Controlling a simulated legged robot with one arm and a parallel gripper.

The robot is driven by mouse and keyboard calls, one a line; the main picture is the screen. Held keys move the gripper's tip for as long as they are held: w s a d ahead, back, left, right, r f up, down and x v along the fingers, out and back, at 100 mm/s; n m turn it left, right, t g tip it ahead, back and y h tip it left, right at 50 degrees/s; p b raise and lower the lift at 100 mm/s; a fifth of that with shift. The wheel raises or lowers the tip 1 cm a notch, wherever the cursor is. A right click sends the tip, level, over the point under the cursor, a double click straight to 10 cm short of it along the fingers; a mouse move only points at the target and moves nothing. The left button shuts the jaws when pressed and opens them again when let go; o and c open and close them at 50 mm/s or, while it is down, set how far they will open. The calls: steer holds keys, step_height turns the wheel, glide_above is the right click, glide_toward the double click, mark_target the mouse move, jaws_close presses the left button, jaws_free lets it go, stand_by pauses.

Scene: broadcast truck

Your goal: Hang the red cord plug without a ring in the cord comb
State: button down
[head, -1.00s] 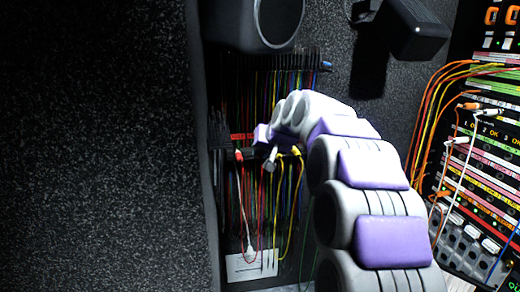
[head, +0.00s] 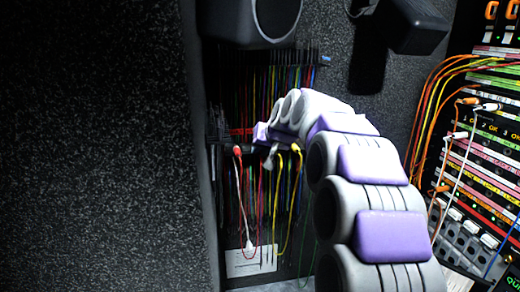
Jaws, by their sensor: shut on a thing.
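My gripper (head: 252,148) is at the end of the arm, in front of the lower cord comb, small and dark against it. It is shut, and a red cord plug (head: 237,151) shows at its tips on the left; the contact itself is too small to see clearly. Whether this plug bears a ring cannot be told. The cord comb (head: 290,58), dark with upright teeth, is higher on the back wall, with many coloured cords hanging from it. My arm hides part of the wall and the lower row.
A yellow plug (head: 296,149) hangs right of the gripper. A white plug (head: 249,245) hangs low, before a white label (head: 250,262). A speaker (head: 253,18) juts out above the comb. The patch rack (head: 480,150) with cords stands at the right.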

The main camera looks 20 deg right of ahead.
steer(key=shift+f, duration=0.1)
stand_by(0.4)
jaws_free()
stand_by(0.8)
steer(key=shift+s, duration=0.2)
stand_by(0.4)
steer(key=shift+s+a, duration=0.1)
steer(key=shift+s, duration=0.35)
steer(key=shift+s+a+b, duration=0.15)
steer(key=shift+s+b, duration=0.25)
steer(key=shift+s, duration=0.5)
steer(key=s, duration=0.2)
steer(key=s+a+b, duration=0.1)
steer(key=s, duration=0.1)
steer(key=shift+s, duration=0.4)
